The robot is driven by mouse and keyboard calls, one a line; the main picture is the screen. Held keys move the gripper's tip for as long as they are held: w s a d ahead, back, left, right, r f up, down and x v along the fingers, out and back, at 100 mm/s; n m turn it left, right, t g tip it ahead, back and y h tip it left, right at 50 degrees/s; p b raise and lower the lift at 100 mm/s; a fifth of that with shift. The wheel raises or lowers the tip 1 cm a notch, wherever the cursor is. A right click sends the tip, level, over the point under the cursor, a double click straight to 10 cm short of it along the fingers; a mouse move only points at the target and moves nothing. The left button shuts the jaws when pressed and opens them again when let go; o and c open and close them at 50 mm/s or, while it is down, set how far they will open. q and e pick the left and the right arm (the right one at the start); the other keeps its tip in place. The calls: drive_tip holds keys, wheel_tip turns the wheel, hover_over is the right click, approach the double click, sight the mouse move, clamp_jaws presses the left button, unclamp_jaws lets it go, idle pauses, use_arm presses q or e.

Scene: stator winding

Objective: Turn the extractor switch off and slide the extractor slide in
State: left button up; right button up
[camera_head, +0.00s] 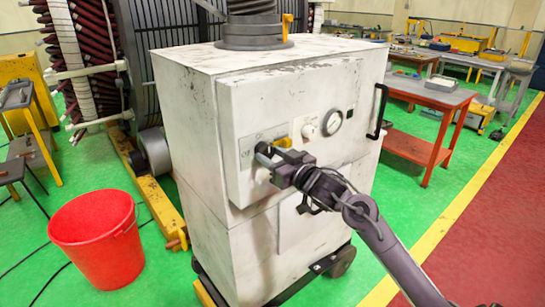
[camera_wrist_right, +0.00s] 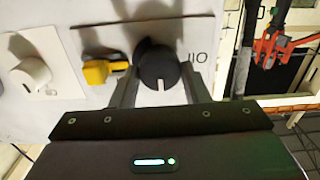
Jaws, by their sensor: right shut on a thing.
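The extractor is a scuffed white cabinet (camera_head: 200,110) in the middle of the head view. Its switch is a round black knob (camera_wrist_right: 158,66) with a white pointer mark, beside the I and O marks on the front panel. My right gripper (camera_head: 268,157) is shut on this knob, one finger on each side, and hides most of it in the head view. A yellow tab (camera_head: 287,22) sticks out at the dark collar (camera_head: 252,40) on top of the cabinet; it looks like the extractor slide. My left gripper is not in view.
Beside the switch are a yellow part (camera_wrist_right: 97,72), a white knob (camera_head: 308,131) and a round gauge (camera_head: 331,122). A black handle (camera_head: 378,110) is at the panel's right. A red bucket (camera_head: 98,240) stands left, and a red-framed workbench (camera_head: 430,92) stands right.

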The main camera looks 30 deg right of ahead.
drive_tip(key=shift+n, duration=0.4)
drive_tip(key=n+b, duration=0.2)
drive_tip(key=n, duration=0.1)
drive_tip(key=shift+f+n, duration=0.15)
drive_tip(key=shift+n, duration=0.25)
drive_tip(key=n+b, duration=0.3)
drive_tip(key=n, duration=0.1)
drive_tip(key=shift+n, duration=0.3)
drive_tip(key=n+b, duration=0.5)
drive_tip(key=n, duration=0.1)
drive_tip(key=shift+f, duration=0.1)
drive_tip(key=shift+n+b, duration=1.3)
drive_tip(key=shift+b, duration=0.05)
drive_tip(key=o, duration=1)
drive_tip(key=shift+r, duration=0.2)
drive_tip(key=shift+c, duration=0.2)
